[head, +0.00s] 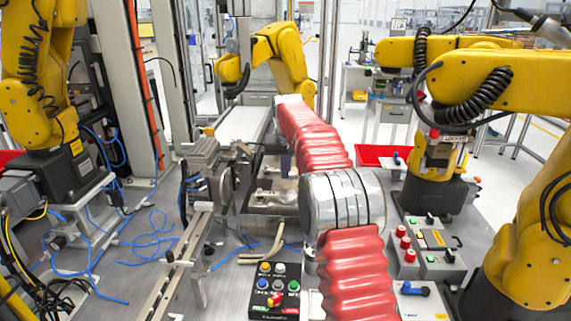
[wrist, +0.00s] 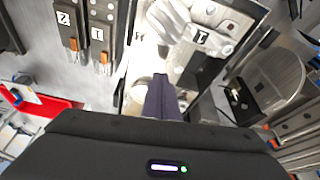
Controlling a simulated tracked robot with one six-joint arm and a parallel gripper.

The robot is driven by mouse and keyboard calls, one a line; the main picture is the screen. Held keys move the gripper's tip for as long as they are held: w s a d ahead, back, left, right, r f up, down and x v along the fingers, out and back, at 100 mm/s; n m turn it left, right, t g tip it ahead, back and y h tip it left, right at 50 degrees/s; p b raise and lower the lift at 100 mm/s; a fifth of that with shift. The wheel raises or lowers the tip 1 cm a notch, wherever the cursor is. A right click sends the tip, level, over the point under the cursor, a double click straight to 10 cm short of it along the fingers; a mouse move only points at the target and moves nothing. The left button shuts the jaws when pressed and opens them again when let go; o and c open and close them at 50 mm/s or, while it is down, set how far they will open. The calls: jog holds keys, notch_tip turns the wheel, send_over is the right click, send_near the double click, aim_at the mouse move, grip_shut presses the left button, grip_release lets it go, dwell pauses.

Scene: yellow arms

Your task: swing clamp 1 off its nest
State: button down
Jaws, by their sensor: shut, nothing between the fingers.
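In the wrist view my gripper (wrist: 160,78) points up from the bottom, its dark purple fingers together with nothing between them. Just beyond the tips is a pale metal fixture (wrist: 207,18) with a "1" label and a rounded metal part beside it. At the upper left are two dark bars with orange ends, one labelled 1 (wrist: 98,12) and one labelled 2 (wrist: 66,20). I cannot tell which part is clamp 1 itself, or whether the fingertips touch anything.
Yellow robot arms (head: 522,80) stand at the right, left and back. A button box (head: 274,289) and a rail fixture (head: 205,165) are left of my arm. Blue cables lie at the left.

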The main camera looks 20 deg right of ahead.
aim_at(276, 195)
jog(key=shift+x, duration=1.15)
jog(key=shift+s+a+f, duration=0.1)
jog(key=shift+s+a, duration=0.1)
jog(key=shift+s, duration=0.8)
jog(key=shift+s+a, duration=0.25)
jog(key=shift+s, duration=0.7)
jog(key=shift+s+a, duration=0.1)
jog(key=shift+a, duration=0.1)
